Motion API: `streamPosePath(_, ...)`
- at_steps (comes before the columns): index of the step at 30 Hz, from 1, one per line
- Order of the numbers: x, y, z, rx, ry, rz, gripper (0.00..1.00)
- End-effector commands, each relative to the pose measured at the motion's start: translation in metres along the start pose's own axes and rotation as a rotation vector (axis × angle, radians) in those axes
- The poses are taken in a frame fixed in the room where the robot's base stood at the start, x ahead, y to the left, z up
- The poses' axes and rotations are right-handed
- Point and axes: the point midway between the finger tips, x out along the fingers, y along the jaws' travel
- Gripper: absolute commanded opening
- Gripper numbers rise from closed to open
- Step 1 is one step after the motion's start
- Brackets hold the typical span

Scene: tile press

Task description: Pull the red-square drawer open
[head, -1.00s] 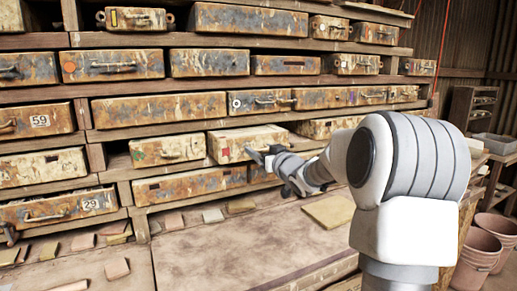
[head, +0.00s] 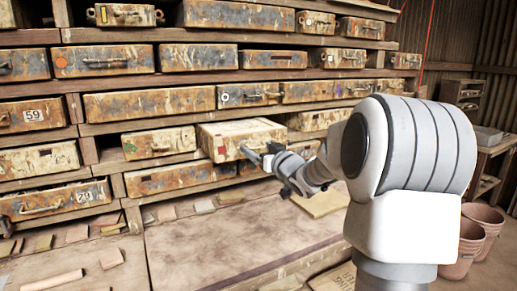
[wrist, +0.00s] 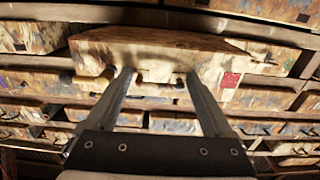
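The red-square drawer (head: 240,138) is a worn, cream and rust-coloured box. It sticks out well past its neighbours in the rack, its top showing. Its red square (wrist: 231,80) is on the right of its front in the wrist view and on the left in the head view. My gripper (head: 262,158) is at the drawer's front, by the handle. In the wrist view my gripper (wrist: 158,75) has two fingers wide apart, tips against the front around the handle (wrist: 155,79). Exact finger contact with the handle is unclear.
A drawer with a green mark (head: 158,143) sits just left, also slightly out. A bench top (head: 210,240) lies below, with several loose tiles along its back. Plant pots (head: 470,240) stand at the right.

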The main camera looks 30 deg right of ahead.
Motion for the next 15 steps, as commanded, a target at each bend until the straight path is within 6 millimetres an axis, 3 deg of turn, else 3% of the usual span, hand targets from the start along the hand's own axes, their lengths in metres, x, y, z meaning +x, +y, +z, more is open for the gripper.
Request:
streamPosePath(10, 0.0, 0.0, -0.003, -0.001, 0.005, -0.001, 0.95)
streamPosePath(15, -0.014, 0.0, -0.004, -0.003, 0.006, 0.0, 0.95)
